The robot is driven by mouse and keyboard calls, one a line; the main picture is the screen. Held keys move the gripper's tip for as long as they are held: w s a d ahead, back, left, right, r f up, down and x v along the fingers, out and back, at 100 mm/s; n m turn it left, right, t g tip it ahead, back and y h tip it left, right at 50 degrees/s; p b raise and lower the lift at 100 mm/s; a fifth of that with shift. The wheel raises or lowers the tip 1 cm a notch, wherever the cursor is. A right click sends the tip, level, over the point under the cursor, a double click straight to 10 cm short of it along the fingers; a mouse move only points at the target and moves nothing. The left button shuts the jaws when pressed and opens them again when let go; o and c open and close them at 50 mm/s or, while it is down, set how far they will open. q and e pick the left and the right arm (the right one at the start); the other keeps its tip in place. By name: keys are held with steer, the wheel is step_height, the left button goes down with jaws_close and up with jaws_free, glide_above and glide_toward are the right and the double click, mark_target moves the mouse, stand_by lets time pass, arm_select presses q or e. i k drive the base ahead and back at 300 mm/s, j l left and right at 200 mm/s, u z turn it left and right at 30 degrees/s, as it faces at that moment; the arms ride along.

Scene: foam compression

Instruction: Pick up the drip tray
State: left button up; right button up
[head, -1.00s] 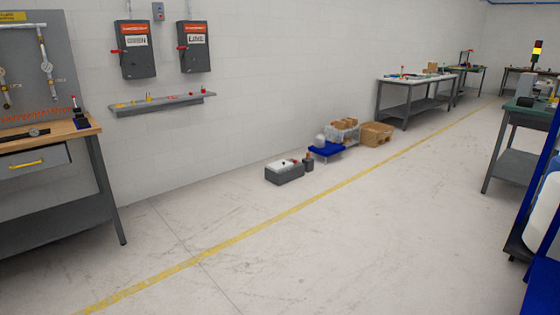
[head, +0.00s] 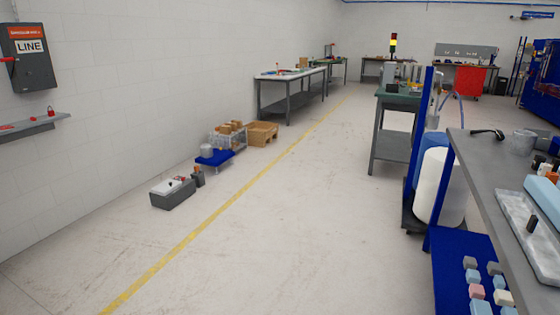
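I cannot be sure which thing is the drip tray. A shallow light-grey tray (head: 517,212) lies on the grey workbench (head: 485,180) at the right edge of the head view, with a small dark upright object (head: 531,224) on it. A light-blue block (head: 543,197) lies beside it, cut off by the picture edge. A low blue platform (head: 214,158) with a pale round container (head: 207,151) on it stands on the floor by the left wall. Neither of my grippers is in view.
A blue lower shelf (head: 455,268) under the bench holds several small coloured blocks. A white drum (head: 438,187) stands behind the bench's blue post. A grey box (head: 172,192) sits on the floor at left. The floor between, with its yellow line (head: 217,213), is clear.

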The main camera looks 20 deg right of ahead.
mark_target(540, 246)
steer(key=i+z, duration=0.2)
steer(key=z, duration=0.15)
steer(key=i+j+z, duration=0.1)
steer(key=z, duration=0.25)
steer(key=i+j+z, duration=0.2)
steer(key=z, duration=0.15)
steer(key=i+j+z, duration=0.15)
steer(key=z, duration=0.3)
steer(key=i+j+z, duration=0.25)
steer(key=z, duration=0.2)
steer(key=i+j+z, duration=0.2)
steer(key=z, duration=0.25)
steer(key=j+z, duration=0.5)
steer(key=i+j+z, duration=0.15)
steer(key=j+z, duration=1)
steer(key=j, duration=0.2)
steer(key=i, duration=0.05)
